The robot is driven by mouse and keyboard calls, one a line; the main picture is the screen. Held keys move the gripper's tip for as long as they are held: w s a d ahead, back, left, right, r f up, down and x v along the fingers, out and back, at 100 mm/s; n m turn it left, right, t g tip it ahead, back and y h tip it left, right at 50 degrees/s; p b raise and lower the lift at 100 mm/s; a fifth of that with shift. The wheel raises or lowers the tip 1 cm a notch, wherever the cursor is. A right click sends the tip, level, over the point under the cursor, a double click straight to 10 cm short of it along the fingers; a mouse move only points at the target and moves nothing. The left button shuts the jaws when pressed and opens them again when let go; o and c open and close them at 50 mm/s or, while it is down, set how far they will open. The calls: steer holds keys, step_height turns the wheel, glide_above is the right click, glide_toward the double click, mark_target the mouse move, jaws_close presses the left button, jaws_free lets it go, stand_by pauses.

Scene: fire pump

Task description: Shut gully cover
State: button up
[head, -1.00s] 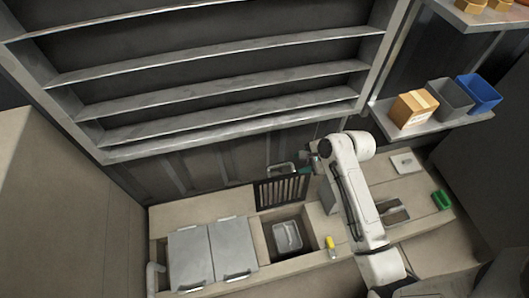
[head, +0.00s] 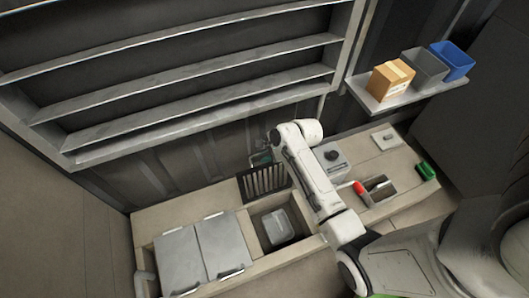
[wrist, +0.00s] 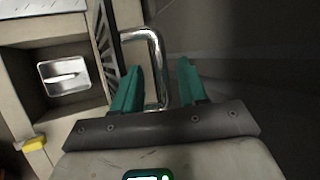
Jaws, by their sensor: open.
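The gully cover is a dark barred grate (head: 265,180), standing upright along the back edge of an open square pit (head: 256,232). In the wrist view the grate's bars (wrist: 104,40) show at upper left, with a shiny metal loop handle (wrist: 152,36) sticking out to their right. My gripper (wrist: 158,66) is open. Its teal fingers appear on either side of the handle's outer bar; I cannot tell whether they touch it. In the head view my gripper (head: 260,160) is at the top of the grate, partly hidden by my arm.
A grey container (head: 278,226) sits in the pit; it also shows in the wrist view (wrist: 64,76). Two closed grey lids (head: 200,250) lie left of the pit. A yellow object (wrist: 33,144) lies near it. A red-ended object (head: 360,188) lies right of my arm.

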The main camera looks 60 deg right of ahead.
jaws_close()
stand_by(0.4)
